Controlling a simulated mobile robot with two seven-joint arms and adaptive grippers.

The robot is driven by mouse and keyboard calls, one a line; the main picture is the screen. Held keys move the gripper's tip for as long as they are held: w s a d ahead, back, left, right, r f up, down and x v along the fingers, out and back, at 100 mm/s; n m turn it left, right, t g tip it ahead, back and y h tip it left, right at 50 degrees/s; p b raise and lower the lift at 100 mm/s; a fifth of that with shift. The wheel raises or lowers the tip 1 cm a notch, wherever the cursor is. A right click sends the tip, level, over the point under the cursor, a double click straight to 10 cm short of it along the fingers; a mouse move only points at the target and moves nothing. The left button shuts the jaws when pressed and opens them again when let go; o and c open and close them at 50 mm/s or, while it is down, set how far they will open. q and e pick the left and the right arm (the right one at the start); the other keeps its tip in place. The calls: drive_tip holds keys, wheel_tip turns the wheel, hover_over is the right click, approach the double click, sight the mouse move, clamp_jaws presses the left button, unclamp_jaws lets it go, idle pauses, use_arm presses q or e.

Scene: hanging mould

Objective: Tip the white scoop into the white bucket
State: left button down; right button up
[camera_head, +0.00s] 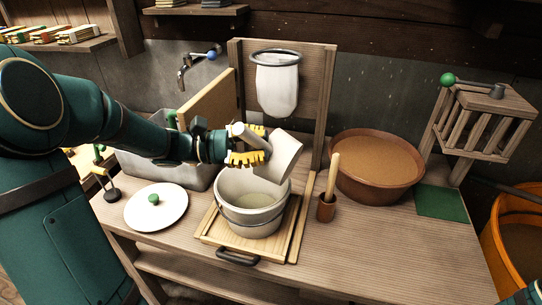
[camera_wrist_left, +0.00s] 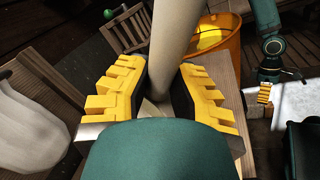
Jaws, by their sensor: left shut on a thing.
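The white scoop (camera_head: 280,157) is tilted above the white bucket (camera_head: 232,208), near its far rim. I cannot see into the scoop. My left gripper (camera_head: 247,157) is shut on the scoop's pale handle; in the left wrist view the handle (camera_wrist_left: 174,38) runs between the yellow fingers (camera_wrist_left: 158,95). The bucket stands upright on a wooden board (camera_head: 212,232) and holds something pale, with no stream visible above it. My right gripper (camera_wrist_left: 264,93) shows small at the right of the left wrist view; I cannot tell if it is open.
A white bag (camera_head: 277,87) hangs from a ring behind the scoop. A brown basin (camera_head: 376,190) and a wooden cup with a stick (camera_head: 326,208) stand to the right. A white lid (camera_head: 156,213) lies at left, before a grey sink (camera_head: 150,168). The front right tabletop is clear.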

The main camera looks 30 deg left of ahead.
use_arm(q)
drive_tip(key=shift+a+f+n+t+h+b, duration=0.25)
drive_tip(key=shift+a+n+t+h+b, duration=0.15)
drive_tip(key=shift+a, duration=0.2)
drive_tip(key=shift+a+f+n+t+h+b, duration=0.25)
drive_tip(key=shift+a+h, duration=0.2)
drive_tip(key=shift+a, duration=0.2)
drive_tip(key=shift+a+f+n+t+h+b, duration=0.25)
drive_tip(key=shift+a+n+h+b, duration=0.15)
drive_tip(key=shift+a, duration=0.2)
